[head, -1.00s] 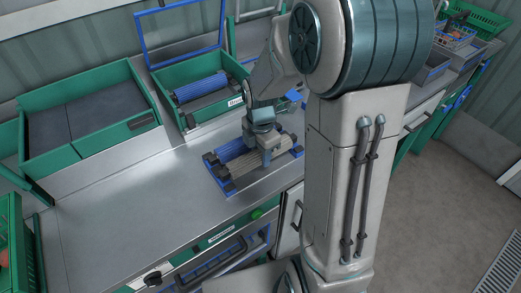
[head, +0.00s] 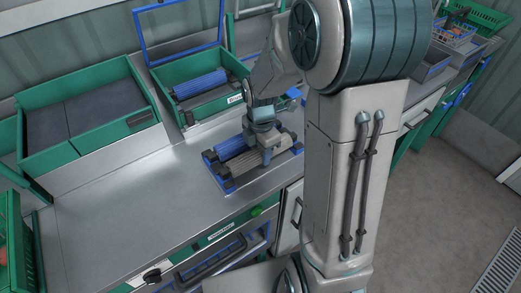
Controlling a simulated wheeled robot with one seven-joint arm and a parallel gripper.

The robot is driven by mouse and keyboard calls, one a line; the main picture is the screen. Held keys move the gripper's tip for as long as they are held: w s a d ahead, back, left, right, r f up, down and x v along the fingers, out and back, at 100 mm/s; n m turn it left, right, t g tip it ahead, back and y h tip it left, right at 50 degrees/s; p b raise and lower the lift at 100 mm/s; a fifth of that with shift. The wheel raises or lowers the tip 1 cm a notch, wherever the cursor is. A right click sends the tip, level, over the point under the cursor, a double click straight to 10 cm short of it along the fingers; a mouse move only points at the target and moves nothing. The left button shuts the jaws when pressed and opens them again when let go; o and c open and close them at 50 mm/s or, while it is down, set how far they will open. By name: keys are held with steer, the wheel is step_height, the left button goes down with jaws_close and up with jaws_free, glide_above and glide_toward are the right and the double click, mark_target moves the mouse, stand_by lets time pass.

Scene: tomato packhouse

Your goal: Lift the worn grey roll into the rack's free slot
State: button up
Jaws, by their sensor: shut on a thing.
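The worn grey roll (head: 246,167) is pale and ribbed and lies in my gripper (head: 268,153), which is shut on it near its middle. The roll is at the front side of a low blue rack (head: 227,190) with dark end blocks, on the steel bench. A blue roll (head: 232,146) lies in the rack behind it, roughly parallel. My gripper hides part of both rolls. I cannot tell whether the grey roll touches the rack's slot or hangs just above it.
Behind stands a green box (head: 190,115) with a raised blue-framed lid (head: 142,38) and another blue roll (head: 200,84) inside. A green tray with dark pads (head: 100,142) stands at left. The bench (head: 120,215) left of the rack is bare.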

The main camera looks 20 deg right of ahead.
steer(key=shift+f+b, duration=0.35)
steer(key=shift+f, duration=0.1)
stand_by(0.5)
steer(key=o, duration=1.2)
steer(key=c, duration=0.3)
steer(key=shift+c, duration=0.2)
steer(key=shift+r, duration=0.15)
steer(key=shift+r+p, duration=3)
steer(key=shift+r, duration=0.45)
